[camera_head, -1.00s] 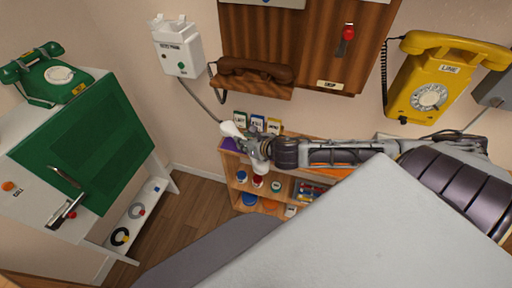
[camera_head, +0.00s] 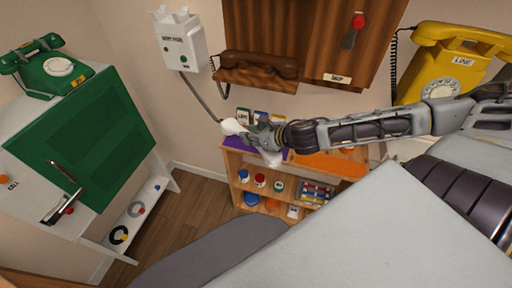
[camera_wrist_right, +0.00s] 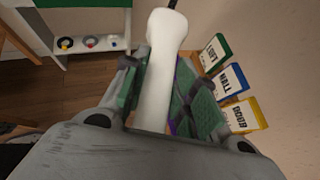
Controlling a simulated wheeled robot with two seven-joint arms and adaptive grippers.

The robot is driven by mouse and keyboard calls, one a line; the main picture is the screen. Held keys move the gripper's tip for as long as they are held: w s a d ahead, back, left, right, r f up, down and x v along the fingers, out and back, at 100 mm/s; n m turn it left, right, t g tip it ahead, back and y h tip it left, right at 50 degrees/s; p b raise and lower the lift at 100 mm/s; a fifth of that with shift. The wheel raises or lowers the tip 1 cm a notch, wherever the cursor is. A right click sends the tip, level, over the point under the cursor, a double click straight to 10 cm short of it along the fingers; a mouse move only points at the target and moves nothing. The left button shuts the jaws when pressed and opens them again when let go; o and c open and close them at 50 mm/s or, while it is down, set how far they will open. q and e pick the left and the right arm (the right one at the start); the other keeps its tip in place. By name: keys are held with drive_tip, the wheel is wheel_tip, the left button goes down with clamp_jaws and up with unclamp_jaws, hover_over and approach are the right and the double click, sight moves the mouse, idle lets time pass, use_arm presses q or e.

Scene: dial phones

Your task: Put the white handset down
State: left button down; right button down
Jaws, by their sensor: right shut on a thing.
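The white handset (camera_head: 233,127) is in my right gripper (camera_head: 259,136), in front of the low shelf's left end. In the right wrist view, the green-padded fingers of my right gripper (camera_wrist_right: 170,105) close on the shaft of the handset (camera_wrist_right: 158,80), whose rounded end points away. In the head view its other end hangs below the gripper. A dark cord runs up from it to the white entry phone base (camera_head: 178,40) on the wall. The base's cradle is empty. My left gripper is not in view.
The low shelf (camera_head: 233,168) has a purple mat (camera_head: 236,143) and an orange mat (camera_head: 326,163) on top. Cards (camera_wrist_right: 228,80) stand at its back. A brown handset phone (camera_head: 258,67) and a yellow phone (camera_head: 440,65) hang on the wall. A green phone (camera_head: 50,68) sits on the left cabinet.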

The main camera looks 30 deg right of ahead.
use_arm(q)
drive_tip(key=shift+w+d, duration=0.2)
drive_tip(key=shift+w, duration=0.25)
use_arm(e)
drive_tip(key=shift+s+a+n, duration=0.2)
drive_tip(key=shift+a+n, duration=0.15)
drive_tip(key=shift+n, duration=0.05)
